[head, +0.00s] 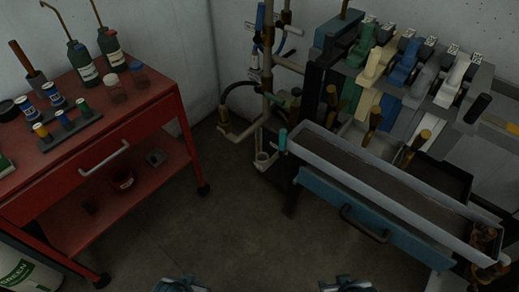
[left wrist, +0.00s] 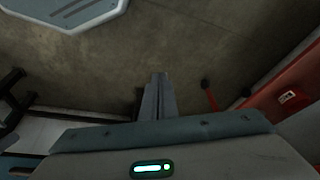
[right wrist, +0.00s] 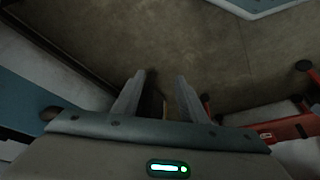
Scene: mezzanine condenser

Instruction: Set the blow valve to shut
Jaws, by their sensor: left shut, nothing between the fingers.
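Pipework with several small valves (head: 266,62) stands against the back wall in the head view, left of the machine. It has blue and pale levers near the top and a teal handle (head: 282,140) lower down. I cannot tell which of these is the blow valve, nor its setting. My left gripper (head: 180,284) is low at the bottom edge of the head view; its fingers are together and empty in the left wrist view (left wrist: 158,78). My right gripper (head: 346,285) is at the bottom edge too; its fingers are apart and empty in the right wrist view (right wrist: 159,84). Both are far from the pipework.
A red cart (head: 118,146) with bottles and cans stands at the left. At the right is a machine with a row of coloured levers (head: 405,62), a long grey trough (head: 345,165) and a blue drawer (head: 345,205). The floor (head: 235,215) between is clear.

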